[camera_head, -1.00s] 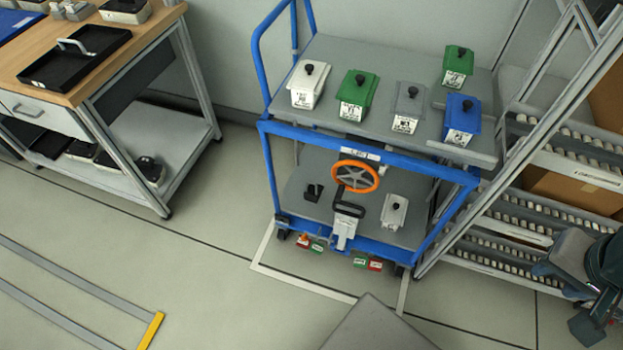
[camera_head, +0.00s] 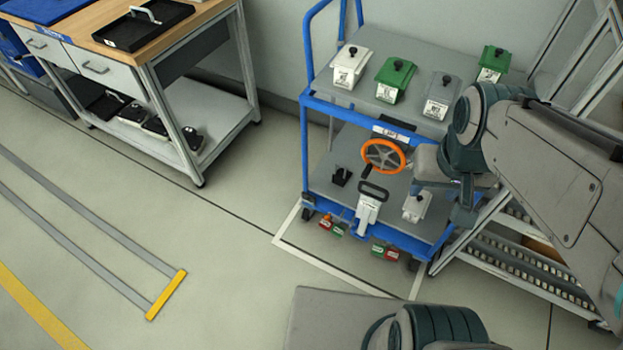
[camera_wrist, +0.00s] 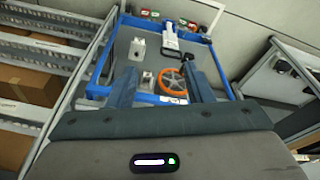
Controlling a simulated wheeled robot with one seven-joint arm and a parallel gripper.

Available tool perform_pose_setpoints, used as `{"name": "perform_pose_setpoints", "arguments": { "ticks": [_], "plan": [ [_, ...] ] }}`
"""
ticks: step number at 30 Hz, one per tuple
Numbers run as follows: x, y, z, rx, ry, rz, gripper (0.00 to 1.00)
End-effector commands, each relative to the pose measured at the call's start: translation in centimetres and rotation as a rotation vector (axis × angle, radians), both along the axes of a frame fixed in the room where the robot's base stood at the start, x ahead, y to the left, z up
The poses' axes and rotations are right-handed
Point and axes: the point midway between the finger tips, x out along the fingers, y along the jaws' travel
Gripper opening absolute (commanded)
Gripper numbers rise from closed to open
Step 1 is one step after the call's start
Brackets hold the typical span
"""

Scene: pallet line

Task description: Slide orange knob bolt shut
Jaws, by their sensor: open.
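I cannot make out an orange knob bolt in either view. The orange part that shows is a handwheel (camera_head: 383,156) with grey spokes, on the front of the blue cart (camera_head: 304,150). It also shows in the wrist view (camera_wrist: 172,82). My gripper (camera_wrist: 163,82) is open and empty, one finger on each side of the wrist picture. The wheel appears between the fingers, apparently beyond them and near the right one. In the head view my arm reaches in from the right, its end in front of the cart's right side, hiding part of it.
The cart's top deck holds a white box (camera_head: 350,67), green boxes (camera_head: 395,80) and a grey box (camera_head: 441,97). Below the wheel are a white black-handled device (camera_head: 368,206) and red and green tags (camera_head: 384,250). A workbench (camera_head: 150,50) stands left; a roller rack (camera_head: 530,270) stands right.

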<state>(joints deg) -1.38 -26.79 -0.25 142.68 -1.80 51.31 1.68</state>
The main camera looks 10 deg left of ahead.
Motion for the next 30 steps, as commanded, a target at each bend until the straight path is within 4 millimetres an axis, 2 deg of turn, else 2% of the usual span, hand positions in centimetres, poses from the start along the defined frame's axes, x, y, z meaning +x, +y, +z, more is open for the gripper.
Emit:
{"name": "perform_pose_setpoints", "arguments": {
  "ticks": [5, 17, 23, 30],
  "plan": [
    [2.0, -0.1, -4.8, -0.100, 0.121, 0.106, 0.46],
    [9.1, 1.2, -18.0, -0.484, 0.416, 0.478, 0.46],
    [12.8, 2.9, -25.3, -0.709, 0.526, 0.668, 0.46],
    [16.9, 6.1, -34.9, -1.005, 0.618, 0.902, 0.46]
  ]
}}
